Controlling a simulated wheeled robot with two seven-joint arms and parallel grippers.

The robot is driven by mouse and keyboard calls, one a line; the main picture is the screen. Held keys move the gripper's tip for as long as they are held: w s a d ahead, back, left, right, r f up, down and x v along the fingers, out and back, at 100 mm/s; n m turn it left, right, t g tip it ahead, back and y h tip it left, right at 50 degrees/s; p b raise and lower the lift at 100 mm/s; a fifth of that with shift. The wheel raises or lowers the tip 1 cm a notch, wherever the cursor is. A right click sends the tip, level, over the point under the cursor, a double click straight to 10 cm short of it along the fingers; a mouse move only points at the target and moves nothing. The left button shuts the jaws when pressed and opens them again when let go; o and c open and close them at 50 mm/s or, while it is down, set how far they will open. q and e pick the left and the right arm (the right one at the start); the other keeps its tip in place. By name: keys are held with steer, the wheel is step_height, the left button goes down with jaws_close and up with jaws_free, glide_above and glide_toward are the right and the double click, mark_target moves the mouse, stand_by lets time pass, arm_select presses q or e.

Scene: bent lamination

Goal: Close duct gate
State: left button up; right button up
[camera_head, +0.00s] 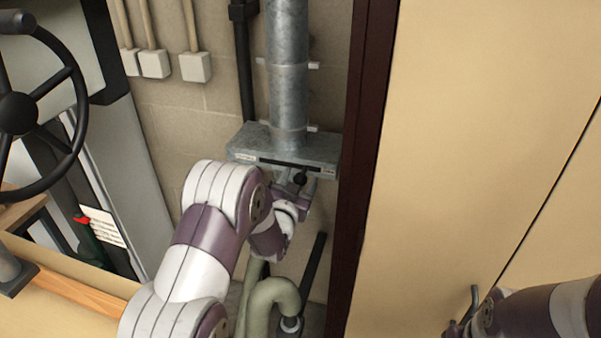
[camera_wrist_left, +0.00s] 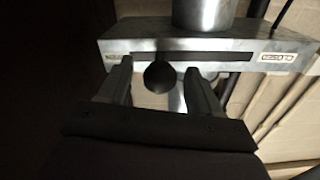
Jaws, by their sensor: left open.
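The duct gate is a grey metal box (camera_head: 255,142) on a vertical galvanised duct (camera_head: 288,70) by the block wall. A dark slot runs along its front face, and it also shows in the left wrist view (camera_wrist_left: 125,48). A round black knob (camera_head: 299,178) sits just below the slot. My left gripper (camera_head: 297,187) is open in front of the box. In the left wrist view the black knob (camera_wrist_left: 159,77) lies between the two open fingers, which do not visibly touch it. My right arm shows at the lower right, with its gripper partly cut off.
A dark brown post (camera_head: 362,160) and a beige panel (camera_head: 470,150) stand close on the right. A black handwheel (camera_head: 18,113) is at the left. A greenish bent pipe (camera_head: 270,295) runs below the gate.

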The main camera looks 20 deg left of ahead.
arm_select(q)
steer(key=shift+w, duration=0.75)
jaws_close()
steer(key=a+b, duration=0.4)
steer(key=a, duration=0.6)
steer(key=shift+w+a+b, duration=0.15)
steer(key=shift+a+b, duration=0.15)
steer(key=shift+a, duration=0.05)
steer(key=shift+c, duration=1.5)
jaws_free()
steer(key=o, duration=0.3)
steer(key=shift+a, duration=0.2)
